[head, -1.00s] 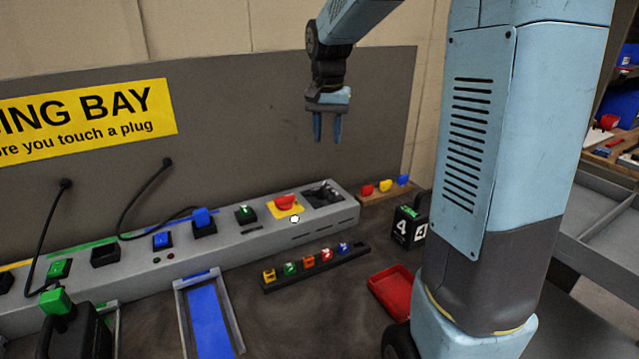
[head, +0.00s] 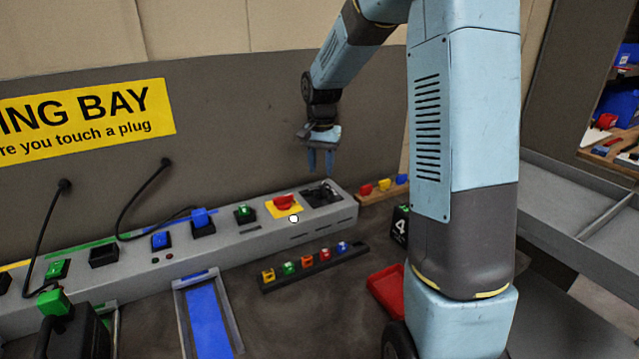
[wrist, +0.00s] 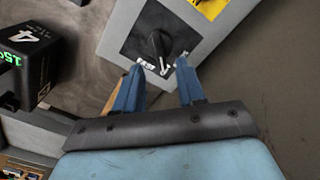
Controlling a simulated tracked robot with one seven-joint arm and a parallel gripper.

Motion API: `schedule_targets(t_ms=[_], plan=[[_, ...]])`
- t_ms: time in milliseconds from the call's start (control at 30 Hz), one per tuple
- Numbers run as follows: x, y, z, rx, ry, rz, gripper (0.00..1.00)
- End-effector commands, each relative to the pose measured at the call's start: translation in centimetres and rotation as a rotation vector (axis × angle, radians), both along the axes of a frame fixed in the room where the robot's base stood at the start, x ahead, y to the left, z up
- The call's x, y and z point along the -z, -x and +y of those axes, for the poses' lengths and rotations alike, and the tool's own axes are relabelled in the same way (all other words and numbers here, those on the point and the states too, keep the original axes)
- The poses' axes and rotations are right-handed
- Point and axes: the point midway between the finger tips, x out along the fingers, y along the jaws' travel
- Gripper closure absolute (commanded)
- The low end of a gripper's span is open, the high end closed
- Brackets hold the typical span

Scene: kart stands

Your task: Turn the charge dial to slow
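The charge dial (wrist: 159,43) is a black knob on a black square plate (wrist: 136,47) in the wrist view, with small white labels along the plate's near edge. In the head view the dial plate (head: 322,194) sits at the right end of the grey charging bench, partly behind my fingertips. My gripper (head: 320,172) points down just above the plate. In the wrist view my two blue fingers (wrist: 161,72) are apart with nothing between them, and the knob lies ahead of the gap. Whether the fingers touch the knob cannot be told.
A red knob on a yellow plate (head: 284,205) is immediately left of the dial. A black battery block marked 4 (wrist: 30,55) stands near the bench end. Red, yellow and blue pieces (head: 384,186) lie on a wooden strip to the right. A red tray (head: 386,290) is in front.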

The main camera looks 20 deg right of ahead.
Motion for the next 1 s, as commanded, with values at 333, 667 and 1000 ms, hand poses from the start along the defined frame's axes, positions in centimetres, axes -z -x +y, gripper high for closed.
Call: schedule_targets(t_ms=[333,667,1000], plan=[[4.8,0.0,0.0,0.000,0.000,0.001,0.61],[5.7,0.0,0.0,0.000,0.000,0.000,0.61],[5.7,0.0,0.1,-0.001,0.000,0.000,0.82]])
